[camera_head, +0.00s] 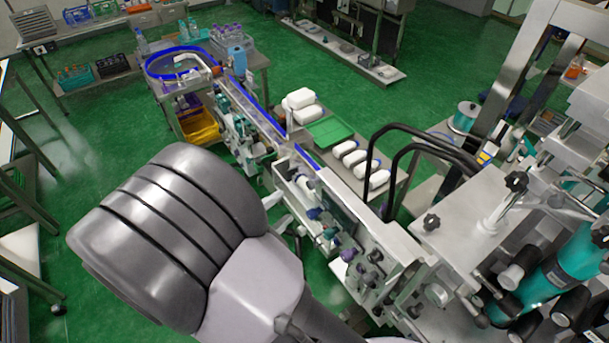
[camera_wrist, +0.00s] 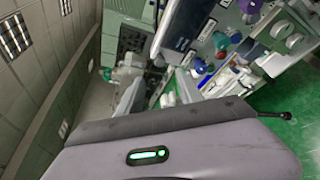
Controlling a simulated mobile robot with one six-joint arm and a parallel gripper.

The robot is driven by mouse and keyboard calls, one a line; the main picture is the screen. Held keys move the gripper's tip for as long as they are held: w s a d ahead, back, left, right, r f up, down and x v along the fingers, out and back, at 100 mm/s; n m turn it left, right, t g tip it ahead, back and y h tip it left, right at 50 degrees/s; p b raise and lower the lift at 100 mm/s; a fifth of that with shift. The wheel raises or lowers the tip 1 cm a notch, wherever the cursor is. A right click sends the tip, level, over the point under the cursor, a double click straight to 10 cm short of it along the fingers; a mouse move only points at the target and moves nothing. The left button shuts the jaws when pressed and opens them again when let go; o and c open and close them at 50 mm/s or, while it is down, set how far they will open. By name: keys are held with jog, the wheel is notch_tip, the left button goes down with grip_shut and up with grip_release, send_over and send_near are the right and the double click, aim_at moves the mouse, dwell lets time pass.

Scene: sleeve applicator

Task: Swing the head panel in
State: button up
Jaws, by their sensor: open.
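I cannot single out the head panel with certainty. The sleeve applicator stands at the right in the head view, with a flat light-metal top plate (camera_head: 459,217), black knobs and a teal cylinder (camera_head: 556,268). Two black bent bars (camera_head: 425,147) rise beside the plate. In the wrist view a dark, flat panel-like part (camera_wrist: 180,30) crosses the upper middle at a slant; how it is hinged does not show. My own grey housing with a green light fills the bottom of the wrist view, and my grey arm fills the head view's lower left.
A conveyor (camera_head: 266,118) with blue rails runs from a round table (camera_head: 185,66) at the back left to the machine. Green floor lies open at the left and back.

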aim_at(309, 186)
jog(key=p+x, duration=0.1)
jog(key=x, duration=0.9)
jog(key=shift+w+d+p, duration=0.15)
jog(key=shift+w+p, duration=0.05)
jog(key=shift+p, duration=0.2)
grip_shut()
dwell(0.6)
